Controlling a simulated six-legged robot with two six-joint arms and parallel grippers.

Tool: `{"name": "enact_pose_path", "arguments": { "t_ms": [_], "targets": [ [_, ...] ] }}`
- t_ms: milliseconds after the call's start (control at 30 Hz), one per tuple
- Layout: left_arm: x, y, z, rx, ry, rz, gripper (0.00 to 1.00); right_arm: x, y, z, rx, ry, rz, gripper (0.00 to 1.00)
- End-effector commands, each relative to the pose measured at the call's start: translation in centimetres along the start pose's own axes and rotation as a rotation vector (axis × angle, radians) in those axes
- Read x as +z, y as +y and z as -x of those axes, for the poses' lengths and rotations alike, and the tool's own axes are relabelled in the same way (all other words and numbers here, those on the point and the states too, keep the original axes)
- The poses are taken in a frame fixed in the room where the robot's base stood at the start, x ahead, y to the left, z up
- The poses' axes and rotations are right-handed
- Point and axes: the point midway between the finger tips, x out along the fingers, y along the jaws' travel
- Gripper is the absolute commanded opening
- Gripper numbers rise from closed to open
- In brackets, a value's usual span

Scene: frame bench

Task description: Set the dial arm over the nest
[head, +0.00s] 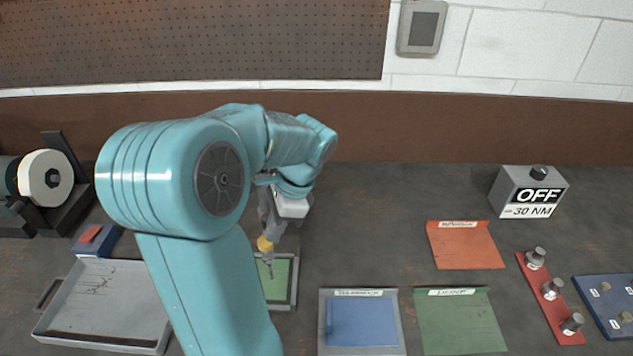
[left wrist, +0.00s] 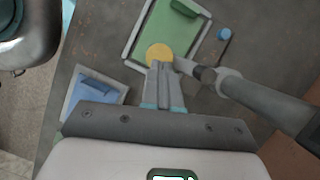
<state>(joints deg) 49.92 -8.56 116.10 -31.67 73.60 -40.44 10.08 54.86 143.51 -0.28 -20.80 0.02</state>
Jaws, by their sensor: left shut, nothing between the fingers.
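My left gripper (head: 270,228) is shut and empty, pointing down. Its closed fingers (left wrist: 165,72) end beside the round yellow dial (left wrist: 158,53) in the left wrist view; I cannot tell whether they touch it. In the head view the yellow dial (head: 265,244) shows just below the fingers, with a thin grey stem under it. A grey arm (left wrist: 255,95) reaches in from the right in the wrist view, its end close to the dial. The nest (head: 276,282), a green pad in a grey frame, lies below the dial, partly hidden by my arm. It also shows in the wrist view (left wrist: 170,28).
A grey tray (head: 105,300) lies at left. Blue (head: 360,322), green (head: 458,322) and orange (head: 466,247) mats lie at right. A grey box marked OFF (head: 530,193) and a red strip with knobs (head: 549,290) stand farther right. The back middle bench is clear.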

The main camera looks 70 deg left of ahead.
Motion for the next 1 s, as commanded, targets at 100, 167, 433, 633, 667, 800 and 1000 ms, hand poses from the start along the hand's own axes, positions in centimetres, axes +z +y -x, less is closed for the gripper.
{"name": "enact_pose_path", "arguments": {
  "t_ms": [100, 167, 433, 633, 667, 800, 1000],
  "targets": [
    [0.2, 0.0, -0.1, 0.001, 0.0, 0.001, 0.0, 0.0, 0.0, 0.0, 0.0, 0.0, 0.0, 0.4],
    [0.2, 0.0, -0.1, 0.001, 0.0, 0.0, 0.0, 0.0, 0.0, -0.1, 0.0, 0.0, 0.0, 0.4],
    [0.3, -0.1, -0.1, 0.0, 0.0, -0.002, 0.0, 0.0, 0.0, -0.1, 0.0, 0.0, 0.0, 0.4],
    [0.3, -0.1, -0.1, 0.0, 0.0, -0.002, 0.0, 0.0, 0.0, -0.1, 0.0, 0.0, 0.0, 0.4],
    [0.3, -0.1, -0.1, -0.001, 0.0, -0.002, 0.0, 0.0, 0.0, 0.0, 0.0, 0.0, 0.0, 0.4],
    [0.0, -0.1, 0.1, -0.001, 0.0, -0.003, 0.0, 0.0, -0.1, 0.1, 0.0, 0.0, 0.0, 0.4],
    [-1.4, -0.2, 0.7, 0.0, 0.0, -0.004, 0.0, 0.0, -0.3, 0.7, 0.0, 0.0, 0.0, 0.4]
  ]
}}
